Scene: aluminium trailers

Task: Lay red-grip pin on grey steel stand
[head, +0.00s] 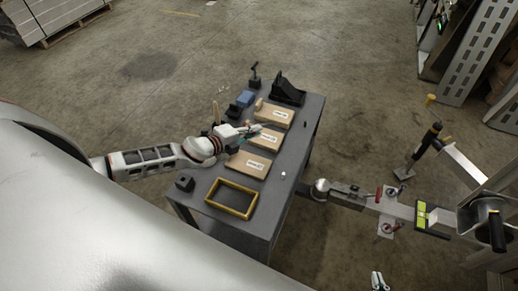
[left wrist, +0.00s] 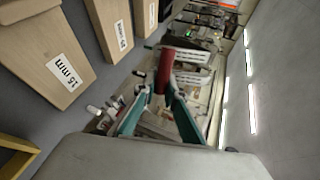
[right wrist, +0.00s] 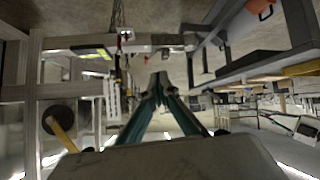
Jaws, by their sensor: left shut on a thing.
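The red-grip pin shows as a dark red grip (left wrist: 165,72) between the fingertips in the left wrist view. My left gripper (head: 259,127) is shut on it, above the labelled wooden boards on a grey table-like stand (head: 292,160). The pin's lower part is not clearly visible, and in the head view the pin is too small to make out. My right gripper (head: 378,282) is away from the stand, low in the head view. Its fingertips (right wrist: 158,88) meet with nothing seen between them.
Bare top shows along the stand's right side.

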